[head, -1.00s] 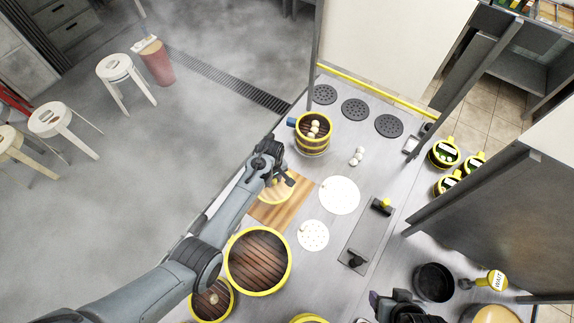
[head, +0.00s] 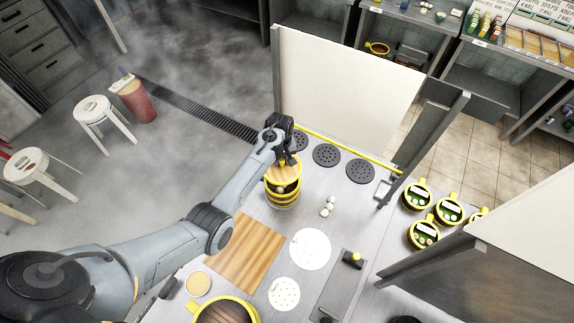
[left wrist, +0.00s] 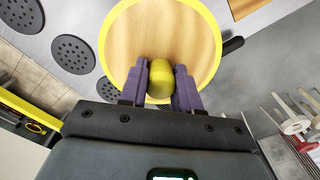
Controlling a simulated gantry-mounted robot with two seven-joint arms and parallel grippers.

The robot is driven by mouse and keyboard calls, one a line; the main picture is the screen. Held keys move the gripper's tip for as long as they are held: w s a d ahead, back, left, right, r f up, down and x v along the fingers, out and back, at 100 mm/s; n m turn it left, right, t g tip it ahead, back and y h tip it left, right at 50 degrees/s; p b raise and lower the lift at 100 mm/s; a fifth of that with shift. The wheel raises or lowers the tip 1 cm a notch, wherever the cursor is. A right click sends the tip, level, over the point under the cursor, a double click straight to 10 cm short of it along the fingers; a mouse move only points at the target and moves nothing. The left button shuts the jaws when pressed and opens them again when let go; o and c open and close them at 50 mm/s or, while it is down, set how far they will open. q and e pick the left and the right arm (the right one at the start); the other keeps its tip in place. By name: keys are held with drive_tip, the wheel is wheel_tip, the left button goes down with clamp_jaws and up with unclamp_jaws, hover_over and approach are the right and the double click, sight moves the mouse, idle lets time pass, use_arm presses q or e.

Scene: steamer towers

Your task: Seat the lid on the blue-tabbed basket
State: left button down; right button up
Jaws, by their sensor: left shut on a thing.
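My left gripper (head: 287,160) is shut on the yellow knob (left wrist: 160,78) of the lid. The lid is a round light-wood disc (left wrist: 205,35) with a yellow rim, and it fills the top of the left wrist view. In the head view the lid (head: 281,173) is held over the back part of the basket (head: 282,199), a round steamer with yellow bands. Part of the basket's dark opening shows in front of the lid, with a pale bun at its edge. I cannot tell whether lid and basket touch. The blue tab is not clear now. My right gripper is out of view.
Several dark perforated burner plates (head: 326,155) lie behind the basket. White buns (head: 328,206) sit to its right. A wooden board (head: 245,252), white perforated discs (head: 310,249) and a large basket (head: 226,312) are nearer. A tall pale panel (head: 345,85) stands behind.

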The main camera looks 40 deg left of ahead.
sight(282, 167)
use_arm(q)
drive_tip(key=shift+w+r, duration=0.1)
idle(0.4)
drive_tip(key=shift+f+b, duration=1.05)
drive_tip(key=shift+f, duration=0.75)
drive_tip(key=shift+f+b, duration=0.4)
drive_tip(key=shift+f, duration=0.35)
drive_tip(key=shift+f, duration=0.15)
